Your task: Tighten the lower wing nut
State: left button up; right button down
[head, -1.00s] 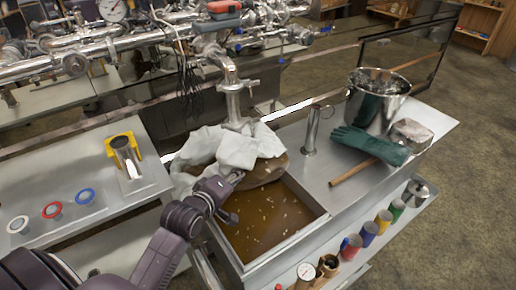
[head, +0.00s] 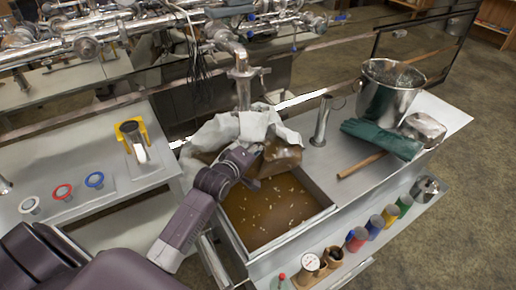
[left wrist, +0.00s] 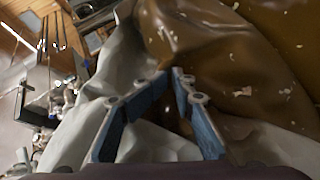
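I cannot make out a wing nut in either view. The upright steel pipe (head: 241,88) with a side fitting (head: 262,71) stands behind the pan. My left gripper (head: 258,150) is over the back of the pan, in front of this pipe, at the draped cloth. In the left wrist view its two blue-padded fingers (left wrist: 169,74) converge with a narrow gap at the tips, against white and brown-stained cloth (left wrist: 215,60). I cannot tell whether cloth is caught between them. My right gripper is out of view.
White cloth (head: 240,130) drapes over the back of the pan (head: 325,210) of brown liquid. A steel cylinder (head: 321,120), bucket (head: 385,100), green gloves (head: 382,138) and wooden handle (head: 362,166) lie to the right. Coloured ring gaskets (head: 62,191) sit on the left bench.

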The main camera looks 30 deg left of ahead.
pick_arm(q)
jog(key=shift+w+d+r, duration=0.15)
jog(key=shift+d+r, duration=0.05)
jog(key=shift+r, duration=0.1)
grip_shut()
jog(key=shift+w, duration=0.1)
grip_release()
jog(key=shift+d, duration=0.15)
jog(key=shift+r, duration=0.1)
jog(key=r+p+v, duration=0.1)
jog(key=p+v, duration=0.7)
jog(key=shift+d+p, duration=0.3)
jog(key=shift+d, duration=0.1)
